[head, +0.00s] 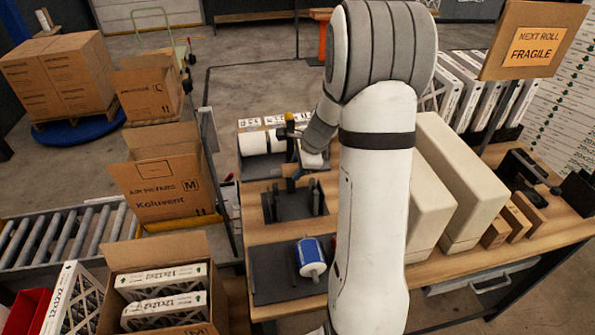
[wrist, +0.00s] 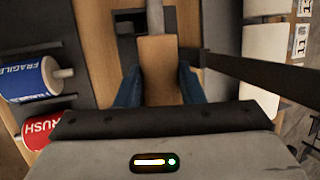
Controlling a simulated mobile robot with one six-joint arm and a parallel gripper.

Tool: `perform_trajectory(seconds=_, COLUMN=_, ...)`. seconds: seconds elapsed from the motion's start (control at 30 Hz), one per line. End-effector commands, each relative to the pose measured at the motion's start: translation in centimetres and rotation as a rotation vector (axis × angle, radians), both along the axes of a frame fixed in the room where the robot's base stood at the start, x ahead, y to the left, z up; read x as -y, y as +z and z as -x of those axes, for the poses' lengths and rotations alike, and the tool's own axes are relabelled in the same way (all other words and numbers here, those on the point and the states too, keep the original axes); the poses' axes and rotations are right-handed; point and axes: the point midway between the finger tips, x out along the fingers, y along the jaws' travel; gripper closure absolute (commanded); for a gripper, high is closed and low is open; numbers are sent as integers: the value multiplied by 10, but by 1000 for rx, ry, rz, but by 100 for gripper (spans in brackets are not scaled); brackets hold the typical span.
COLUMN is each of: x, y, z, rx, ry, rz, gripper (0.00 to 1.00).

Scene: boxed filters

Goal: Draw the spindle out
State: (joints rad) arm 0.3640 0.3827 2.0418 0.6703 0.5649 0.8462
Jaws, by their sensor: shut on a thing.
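My gripper (wrist: 160,88) has its two blue fingers on either side of a tan block-like handle, which I take to be the end of the spindle (wrist: 159,60). It is shut on this handle. A grey bar continues beyond the handle, past a dark bracket (wrist: 126,25).
A blue FRAGILE roll (head: 312,256) lies on a dark mat (head: 270,280) and shows in the wrist view (wrist: 30,78) beside a red RUSH roll (wrist: 40,130). White rolls (head: 254,144) lie behind. A dark bar (wrist: 260,76) crosses right of my fingers. Large beige housings (head: 470,190) stand right of my arm.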

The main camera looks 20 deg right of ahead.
Motion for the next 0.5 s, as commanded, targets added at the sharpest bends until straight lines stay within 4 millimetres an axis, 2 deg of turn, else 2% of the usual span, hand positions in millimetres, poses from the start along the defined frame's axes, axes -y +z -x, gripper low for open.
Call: perform_trajectory(seconds=0.5, x=0, y=42, z=0, rx=2, ry=-1, rz=0, gripper=95)
